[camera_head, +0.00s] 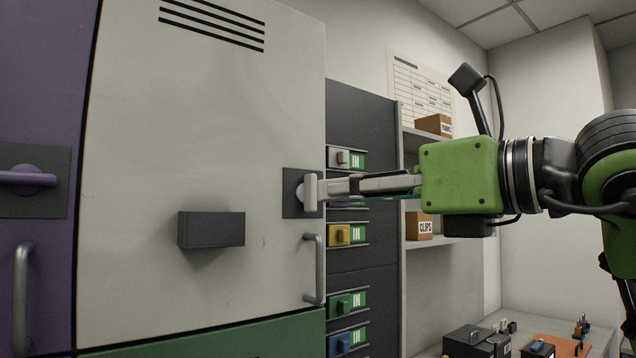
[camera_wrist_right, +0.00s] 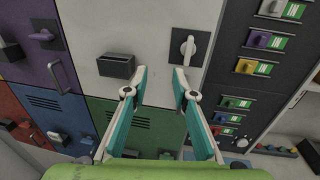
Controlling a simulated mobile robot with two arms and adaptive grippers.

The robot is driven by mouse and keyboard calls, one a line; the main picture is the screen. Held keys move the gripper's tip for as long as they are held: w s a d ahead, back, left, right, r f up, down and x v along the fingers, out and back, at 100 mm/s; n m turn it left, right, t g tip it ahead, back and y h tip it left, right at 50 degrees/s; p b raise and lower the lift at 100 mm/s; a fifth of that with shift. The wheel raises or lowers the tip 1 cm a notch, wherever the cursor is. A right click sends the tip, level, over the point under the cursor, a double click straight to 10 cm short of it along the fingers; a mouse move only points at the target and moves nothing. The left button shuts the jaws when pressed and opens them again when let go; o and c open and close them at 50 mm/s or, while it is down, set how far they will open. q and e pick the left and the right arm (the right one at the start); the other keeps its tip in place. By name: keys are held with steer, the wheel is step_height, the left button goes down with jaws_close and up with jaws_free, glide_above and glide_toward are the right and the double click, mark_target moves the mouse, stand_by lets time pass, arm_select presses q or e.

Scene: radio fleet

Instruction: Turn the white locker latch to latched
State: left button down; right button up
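The white locker door (camera_head: 210,110) fills the left half of the head view and also shows in the wrist view (camera_wrist_right: 110,30). Its latch (camera_head: 309,191) sits on a dark square plate near the door's right edge, with a pale handle standing upright. My left gripper is out of view.
A dark box (camera_head: 211,230) and a grey pull handle (camera_head: 314,270) stick out from the white door. The purple locker (camera_head: 45,115) at left has a sideways latch lever (camera_head: 26,178). A dark rack with coloured knobs (camera_head: 345,235) and shelves stand to the right.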

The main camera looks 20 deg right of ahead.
mark_target(315, 183)
steer(key=d+r+m+t+h, duration=0.1)
steer(key=d+r+m+h, duration=0.1)
steer(key=d, duration=0.2)
steer(key=p+x, duration=0.2)
steer(key=x, duration=0.4)
steer(key=p+x, duration=0.3)
steer(key=x, duration=0.3)
steer(key=shift+w+d+r, duration=0.15)
steer(key=shift+w, duration=0.4)
steer(key=shift+c, duration=0.4)
jaws_close()
